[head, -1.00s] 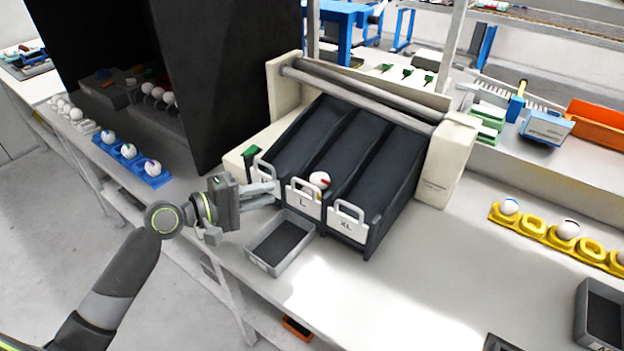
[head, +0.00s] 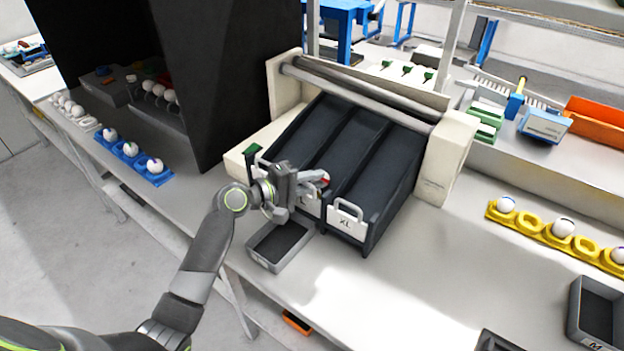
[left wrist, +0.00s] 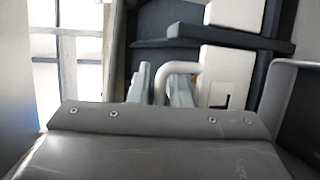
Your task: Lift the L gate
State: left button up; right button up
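The L gate (head: 314,205) is a white plate with a loop handle at the lower end of the middle dark chute. In the head view my left gripper (head: 318,180) covers most of it. In the left wrist view the white gate plate (left wrist: 213,75) and its curved handle are close ahead. The fingers (left wrist: 160,85) are apart, with one bar of the handle showing between them. I cannot tell whether they touch it. An egg with a red mark (head: 325,177) shows behind the fingers. My right gripper is not in view.
The XL gate (head: 346,222) stands to the right on its chute. A grey tray (head: 262,262) lies on the table below my gripper. A blue egg holder (head: 158,181) is at left and a yellow one (head: 541,234) at right.

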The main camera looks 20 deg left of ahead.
aim_at(312, 195)
pick_arm(q)
grip_shut()
notch_tip(312, 195, up, 6)
jog(key=p, duration=0.5)
jog(key=shift+r+p, duration=0.1)
jog(key=shift+p, duration=0.2)
grip_release()
